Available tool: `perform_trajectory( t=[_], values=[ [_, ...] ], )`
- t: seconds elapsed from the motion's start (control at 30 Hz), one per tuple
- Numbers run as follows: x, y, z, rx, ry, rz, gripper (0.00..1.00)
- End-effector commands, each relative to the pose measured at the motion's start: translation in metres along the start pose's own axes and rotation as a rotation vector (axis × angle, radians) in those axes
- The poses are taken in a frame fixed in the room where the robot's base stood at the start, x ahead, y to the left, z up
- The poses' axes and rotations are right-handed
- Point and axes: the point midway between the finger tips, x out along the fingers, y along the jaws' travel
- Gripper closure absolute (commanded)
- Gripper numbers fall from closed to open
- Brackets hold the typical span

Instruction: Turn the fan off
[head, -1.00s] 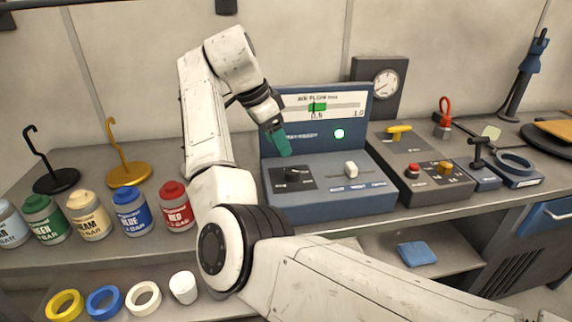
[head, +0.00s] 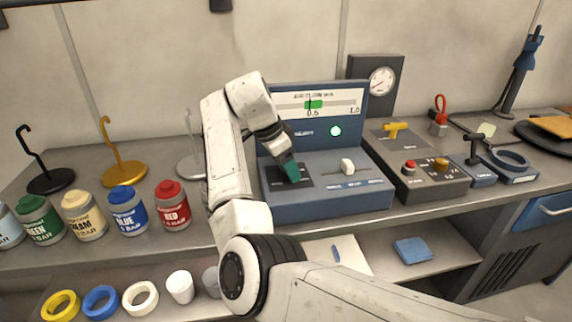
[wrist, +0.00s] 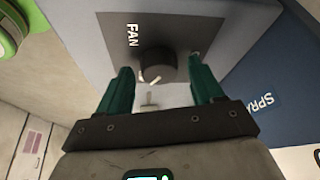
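The blue console (head: 330,205) stands on the bench with an upright display (head: 330,103) behind it. A green block on the display's scale sits near 0.5, and a round green lamp (head: 336,131) is lit. In the wrist view the dark round fan knob (wrist: 158,65) sits on a black plate (wrist: 115,45) marked FAN, with a pale pointer mark on it. My gripper (wrist: 161,72) is open, its two green fingers on either side of the knob, apparently not touching it. In the head view my gripper (head: 290,172) hides the knob.
A white slider (head: 347,166) is right of the fan plate. A second console (head: 430,185) with a red button (head: 409,166) and yellow knobs stands to the right. Paint cans, including a red one (head: 172,208), line the bench at left. A gauge (head: 382,80) stands behind.

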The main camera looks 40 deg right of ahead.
Motion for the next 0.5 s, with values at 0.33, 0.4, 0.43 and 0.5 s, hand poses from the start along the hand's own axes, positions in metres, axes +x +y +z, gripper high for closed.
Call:
perform_trajectory(
  t=[0.33, 0.4, 0.43, 0.5],
  values=[
    [-0.0003, 0.0000, 0.0001, 0.000, 0.000, 0.000, 0.68],
    [-0.0003, 0.0000, 0.0001, 0.000, 0.000, 0.000, 0.74],
    [-0.0003, 0.0000, 0.0001, 0.000, 0.000, 0.000, 0.77],
    [-0.0003, 0.0000, 0.0001, 0.000, 0.000, 0.000, 0.84]
  ],
)
